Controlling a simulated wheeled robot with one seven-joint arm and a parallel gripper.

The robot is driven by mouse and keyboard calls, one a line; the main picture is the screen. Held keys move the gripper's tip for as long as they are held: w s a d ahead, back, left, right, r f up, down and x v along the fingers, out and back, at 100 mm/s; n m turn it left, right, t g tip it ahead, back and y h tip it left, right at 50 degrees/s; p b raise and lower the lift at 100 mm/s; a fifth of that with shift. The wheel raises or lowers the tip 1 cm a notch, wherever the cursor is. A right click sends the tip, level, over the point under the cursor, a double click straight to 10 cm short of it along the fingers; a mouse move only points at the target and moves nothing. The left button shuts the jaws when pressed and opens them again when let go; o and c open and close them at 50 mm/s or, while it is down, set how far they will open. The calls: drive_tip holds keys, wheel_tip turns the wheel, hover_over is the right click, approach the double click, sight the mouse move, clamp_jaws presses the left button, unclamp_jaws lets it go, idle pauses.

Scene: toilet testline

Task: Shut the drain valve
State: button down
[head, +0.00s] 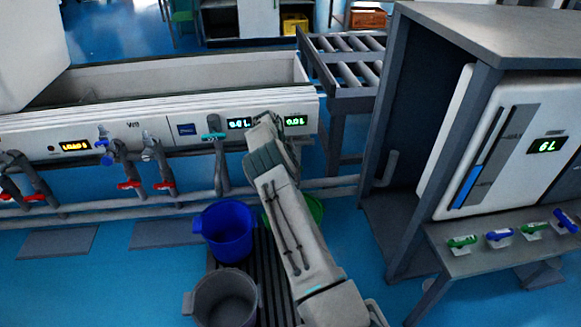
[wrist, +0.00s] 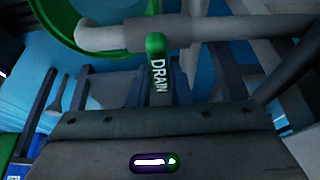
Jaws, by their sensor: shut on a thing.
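The drain valve handle (wrist: 157,68) is a short green lever marked DRAIN in the wrist view. It stands crosswise to a grey pipe (wrist: 195,32) that runs across the top of that view. My gripper (wrist: 160,88) is at the lower end of the lever, shut on it; its fingers are dark and hard to make out. In the head view my arm reaches to the right end of the white test bench (head: 95,115) and hides the valve and my gripper.
A green bucket (head: 313,208) is partly behind my arm; its rim (wrist: 92,45) shows in the wrist view. A blue bucket (head: 224,228) and a grey bucket (head: 224,297) stand left of my arm. Red-handled valves (head: 130,184) line the bench. A side table (head: 500,255) is at right.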

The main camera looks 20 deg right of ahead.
idle(0.5)
drive_tip(key=c, duration=1.3)
unclamp_jaws()
drive_tip(key=p+v, duration=0.5)
drive_tip(key=v, duration=0.9)
drive_tip(key=shift+f, duration=0.1)
